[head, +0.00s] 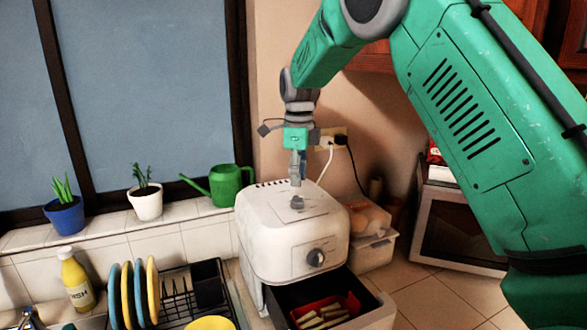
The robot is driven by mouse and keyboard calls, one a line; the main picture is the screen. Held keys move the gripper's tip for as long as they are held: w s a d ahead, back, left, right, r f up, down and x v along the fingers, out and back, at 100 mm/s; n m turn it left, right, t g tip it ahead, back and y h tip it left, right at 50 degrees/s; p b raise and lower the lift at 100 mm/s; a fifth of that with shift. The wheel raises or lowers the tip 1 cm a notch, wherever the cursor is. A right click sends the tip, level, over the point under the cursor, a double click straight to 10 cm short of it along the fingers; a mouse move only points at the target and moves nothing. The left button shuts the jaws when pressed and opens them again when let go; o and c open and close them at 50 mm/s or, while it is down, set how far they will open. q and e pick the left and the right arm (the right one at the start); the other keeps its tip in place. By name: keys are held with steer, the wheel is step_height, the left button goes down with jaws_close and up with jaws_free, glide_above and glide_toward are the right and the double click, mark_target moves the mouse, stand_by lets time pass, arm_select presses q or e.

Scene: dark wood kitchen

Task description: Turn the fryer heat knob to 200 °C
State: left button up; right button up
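The white fryer (262,240) stands on the counter at the middle of the head view. A round dark knob with a lighter centre (316,257) is on its front face. A small grey knob (297,203) sits on its top panel. The markings and settings are too small to read. My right gripper (295,182) points down just above the top knob, with its fingers seen almost edge-on. I cannot tell whether it touches the knob or how far apart its fingers are. My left gripper is not in view.
The fryer's dark drawer (285,294) is pulled out at the front, with a red tray (303,308) of pale sticks inside. A clear food box (372,248) is close on the right. A green watering can (224,184) stands behind left. A dish rack (207,285) is at left.

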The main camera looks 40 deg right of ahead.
mark_target(297, 197)
steer(key=f, duration=0.4)
steer(key=shift+w+f, duration=0.3)
steer(key=shift+d+f, duration=0.1)
steer(key=shift+f, duration=0.25)
steer(key=shift+s+a+f+b, duration=0.3)
steer(key=shift+s+f+b, duration=0.05)
steer(key=shift+f, duration=0.3)
steer(key=shift+d, duration=0.1)
jaws_close()
